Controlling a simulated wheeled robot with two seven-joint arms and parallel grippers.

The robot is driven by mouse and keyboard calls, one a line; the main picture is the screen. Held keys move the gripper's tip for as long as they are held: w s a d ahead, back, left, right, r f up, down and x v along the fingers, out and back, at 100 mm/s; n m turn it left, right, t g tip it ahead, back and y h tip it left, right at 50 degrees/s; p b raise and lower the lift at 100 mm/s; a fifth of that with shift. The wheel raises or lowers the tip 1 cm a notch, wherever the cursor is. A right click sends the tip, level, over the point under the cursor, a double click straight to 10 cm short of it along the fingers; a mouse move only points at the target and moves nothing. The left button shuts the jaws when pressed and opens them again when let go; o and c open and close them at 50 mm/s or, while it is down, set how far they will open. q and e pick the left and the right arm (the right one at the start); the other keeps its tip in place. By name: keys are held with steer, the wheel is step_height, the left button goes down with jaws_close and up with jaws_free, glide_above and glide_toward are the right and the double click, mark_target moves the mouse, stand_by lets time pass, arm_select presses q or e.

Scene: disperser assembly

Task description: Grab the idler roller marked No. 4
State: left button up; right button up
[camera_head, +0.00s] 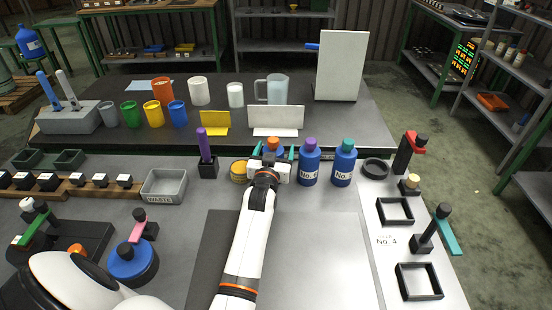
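My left gripper (273,152) is at the back middle of the near table. Its two teal fingertips stand apart on either side of an orange-capped bottle (274,144). The gripper hides most of this bottle and any label, and I cannot see finger contact. To its right stand a purple-capped blue bottle (309,166) and a teal-capped blue bottle (343,165), both upright with "No." labels whose digits are hard to read. A flat "No. 4" marking (387,241) shows on the right of the table. I cannot identify an idler roller with certainty. My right gripper is out of view.
A yellow round container (239,172) and a black holder with a purple rod (206,157) stand left of the gripper. A grey waste bin (164,186) is further left. A black ring (376,168) and black square frames (419,281) lie right. The front middle right is clear.

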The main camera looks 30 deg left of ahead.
arm_select(q)
steer(key=shift+s+d+r, duration=0.1)
steer(key=shift+s+r, duration=0.1)
steer(key=shift+s+d+r, duration=0.25)
steer(key=shift+s+r, duration=0.1)
steer(key=shift+s, duration=0.05)
steer(key=c, duration=0.5)
steer(key=shift+w+f, duration=0.1)
steer(key=shift+f, duration=0.05)
steer(key=c, duration=0.3)
steer(key=shift+w+a+f, duration=0.1)
steer(key=c, duration=0.6)
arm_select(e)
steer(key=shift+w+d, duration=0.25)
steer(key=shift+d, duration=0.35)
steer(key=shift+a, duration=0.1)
